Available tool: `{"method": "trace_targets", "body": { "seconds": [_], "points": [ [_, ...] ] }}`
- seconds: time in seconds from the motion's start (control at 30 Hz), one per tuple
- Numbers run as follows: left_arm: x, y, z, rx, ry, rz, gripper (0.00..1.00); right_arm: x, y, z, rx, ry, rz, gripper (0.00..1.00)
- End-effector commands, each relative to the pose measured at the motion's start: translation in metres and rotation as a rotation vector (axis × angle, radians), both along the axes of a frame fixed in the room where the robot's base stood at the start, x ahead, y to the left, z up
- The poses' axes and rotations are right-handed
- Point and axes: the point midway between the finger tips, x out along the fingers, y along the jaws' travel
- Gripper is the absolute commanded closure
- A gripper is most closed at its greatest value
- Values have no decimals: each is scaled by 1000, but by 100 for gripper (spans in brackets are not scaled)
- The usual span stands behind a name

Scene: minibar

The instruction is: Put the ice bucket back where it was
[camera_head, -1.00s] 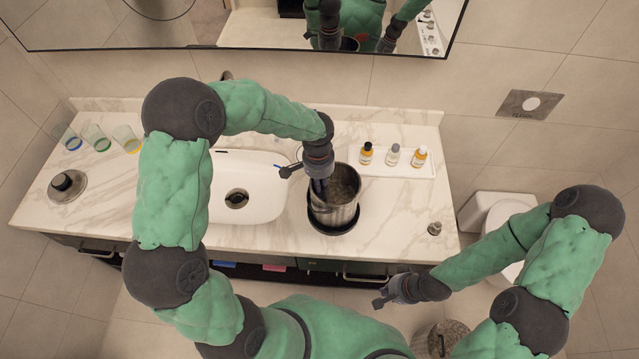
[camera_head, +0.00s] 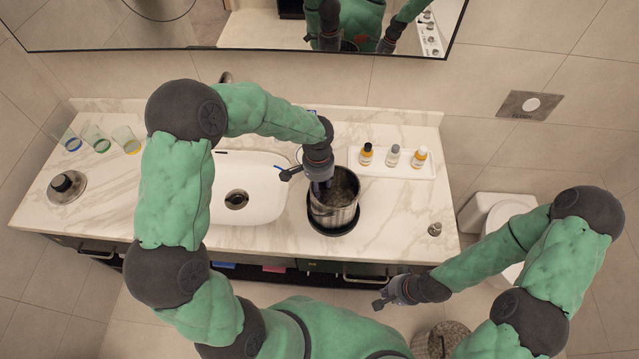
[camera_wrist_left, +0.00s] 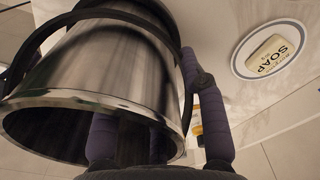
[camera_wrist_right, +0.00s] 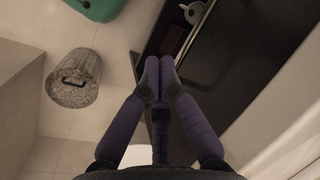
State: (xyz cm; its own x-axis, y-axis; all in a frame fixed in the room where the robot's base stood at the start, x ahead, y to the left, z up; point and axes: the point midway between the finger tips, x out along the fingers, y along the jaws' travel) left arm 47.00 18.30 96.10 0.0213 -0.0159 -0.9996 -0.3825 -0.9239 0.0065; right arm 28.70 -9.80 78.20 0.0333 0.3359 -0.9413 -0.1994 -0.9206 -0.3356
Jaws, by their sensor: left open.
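The steel ice bucket (camera_head: 340,212) stands upright on a round black tray (camera_head: 322,229), on the marble counter right of the sink. It fills the left of the left wrist view (camera_wrist_left: 110,60), its rim facing the camera and a dark handle band around it. My left gripper (camera_head: 320,188) is at the bucket's left rim and open. In the left wrist view one finger is over the mouth and another is outside the wall; contact is unclear. My right gripper (camera_head: 380,302) is shut and empty, low in front of the counter; its fingertips meet in the right wrist view (camera_wrist_right: 160,75).
A metal lid with a black knob (camera_head: 67,187) lies at the counter's left, near three glasses (camera_head: 97,138). The sink (camera_head: 250,190) is left of the bucket. A white tray (camera_head: 378,172) with three bottles stands behind right. Counter right of the bucket is mostly clear.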

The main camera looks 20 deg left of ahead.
Motion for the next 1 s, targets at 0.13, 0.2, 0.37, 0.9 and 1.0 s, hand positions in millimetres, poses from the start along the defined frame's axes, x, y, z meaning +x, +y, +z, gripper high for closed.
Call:
{"method": "trace_targets", "body": {
  "seconds": [0.13,0.2,0.37,0.9,1.0],
  "points": [
    [1,1,25,1,-6,1,59,0,0,5,0,0,0,100],
    [1,1,40,0,-6,1,59,0,0,7,0,0,0,100],
    [0,1,72,0,-6,1,59,0,0,12,0,0,0,100],
    [-2,2,117,0,-2,0,59,0,0,17,0,0,0,100],
    [-2,2,117,0,-2,0,59,0,0,17,0,0,0,100]
  ]
}}
